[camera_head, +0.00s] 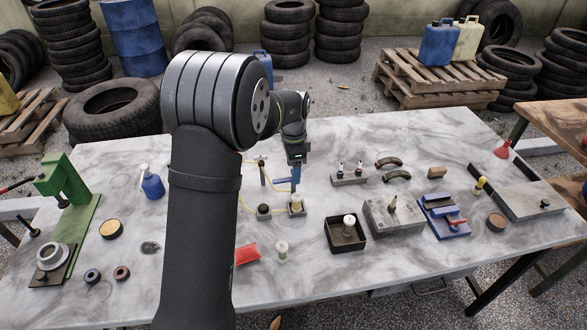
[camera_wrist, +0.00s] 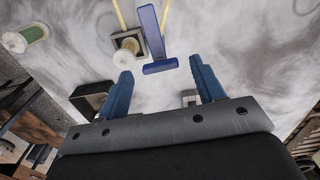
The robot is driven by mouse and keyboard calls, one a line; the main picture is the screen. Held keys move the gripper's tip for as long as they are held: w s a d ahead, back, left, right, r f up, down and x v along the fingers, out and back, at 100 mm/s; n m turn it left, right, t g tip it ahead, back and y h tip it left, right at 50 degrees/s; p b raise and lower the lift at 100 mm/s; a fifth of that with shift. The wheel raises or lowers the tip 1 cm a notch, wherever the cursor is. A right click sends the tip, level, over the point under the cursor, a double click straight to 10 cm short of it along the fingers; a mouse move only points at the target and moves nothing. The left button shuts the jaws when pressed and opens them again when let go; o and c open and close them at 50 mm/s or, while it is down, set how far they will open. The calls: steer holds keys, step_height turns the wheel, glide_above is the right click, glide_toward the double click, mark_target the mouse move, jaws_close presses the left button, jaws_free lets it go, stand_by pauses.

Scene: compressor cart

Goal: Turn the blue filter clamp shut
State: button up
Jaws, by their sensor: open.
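The blue clamp (camera_wrist: 158,66) shows in the wrist view as a T-shaped blue piece, its crossbar toward my gripper. In the head view a blue bar (camera_head: 280,181), likely the same piece, lies low, partly behind my gripper. My gripper (camera_head: 296,186) points down over the middle of the table. In the wrist view my gripper (camera_wrist: 161,66) is open, its two blue fingers on either side of the crossbar's line of sight. A gap to the clamp seems to remain, but contact cannot be judged exactly. A small block with a white cap (camera_wrist: 127,50) sits beside the clamp.
Yellow hoses (camera_wrist: 117,12) run near the clamp. A black tray (camera_head: 345,243), a grey block (camera_head: 392,222) and a blue fixture (camera_head: 443,217) stand to the right. A red box (camera_head: 246,254) and a white-green spool (camera_head: 282,252) are in front. A green press (camera_head: 72,190) stands far left.

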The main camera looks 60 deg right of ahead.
steer(key=shift+f, duration=0.4)
steer(key=shift+c, duration=0.4)
steer(key=c, duration=0.9)
